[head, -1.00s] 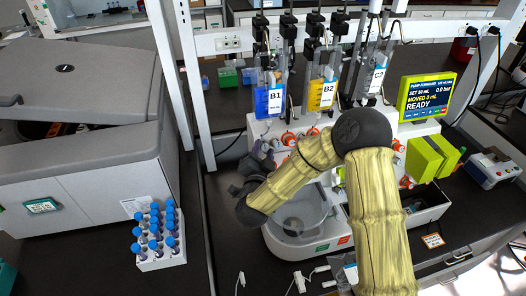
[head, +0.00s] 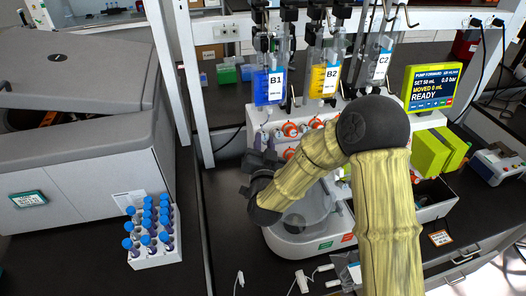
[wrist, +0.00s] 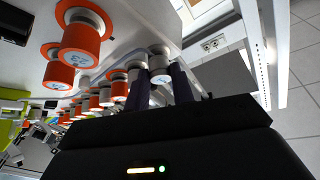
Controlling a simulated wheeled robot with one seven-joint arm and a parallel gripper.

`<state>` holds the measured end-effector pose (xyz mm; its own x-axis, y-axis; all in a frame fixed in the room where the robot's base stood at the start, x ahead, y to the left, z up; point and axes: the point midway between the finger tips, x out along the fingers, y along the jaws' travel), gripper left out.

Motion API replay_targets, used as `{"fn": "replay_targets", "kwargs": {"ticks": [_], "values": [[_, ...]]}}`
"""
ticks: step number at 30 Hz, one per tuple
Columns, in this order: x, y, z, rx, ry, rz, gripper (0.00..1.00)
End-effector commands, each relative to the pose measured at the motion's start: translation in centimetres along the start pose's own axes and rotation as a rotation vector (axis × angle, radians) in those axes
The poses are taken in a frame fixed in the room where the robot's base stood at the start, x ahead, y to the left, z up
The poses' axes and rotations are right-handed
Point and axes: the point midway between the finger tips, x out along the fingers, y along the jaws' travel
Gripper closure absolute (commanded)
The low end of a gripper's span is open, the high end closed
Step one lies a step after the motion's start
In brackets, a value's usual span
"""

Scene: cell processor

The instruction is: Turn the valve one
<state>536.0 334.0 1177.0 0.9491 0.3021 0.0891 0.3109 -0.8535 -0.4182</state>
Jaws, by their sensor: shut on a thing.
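The cell processor (head: 293,236) is a white machine with rows of orange-ringed valve knobs (head: 290,129) below the hanging bags. The knobs also show in the wrist view (wrist: 82,45), as orange collars with pale grey caps. My gripper (wrist: 158,82) has its two dark fingers closed around a pale grey knob (wrist: 158,63) at the end of the row. In the head view, my gripper (head: 262,160) is at the left end of the valves, partly hidden by my wrist. The number on the gripped knob is not readable.
Bags B1 (head: 268,87), B2 (head: 323,78) and C2 (head: 379,66) hang above the valves. The screen (head: 432,87) reads READY, moved 0 mL. A rack of blue-capped tubes (head: 155,255) stands left on the dark bench, with bare bench between it and the machine.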

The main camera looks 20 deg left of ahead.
Motion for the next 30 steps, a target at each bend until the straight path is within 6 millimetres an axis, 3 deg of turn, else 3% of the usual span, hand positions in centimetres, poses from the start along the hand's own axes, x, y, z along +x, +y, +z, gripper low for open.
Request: {"fn": "replay_targets", "kwargs": {"ticks": [12, 29, 30], "values": [[0.00, 0.48, 0.16, -0.227, 0.004, -0.137, 0.98], [0.05, 0.32, -0.09, -0.269, 0.001, -0.164, 0.99], [0.05, 0.31, -0.09, -0.269, 0.001, -0.164, 0.72]]}}
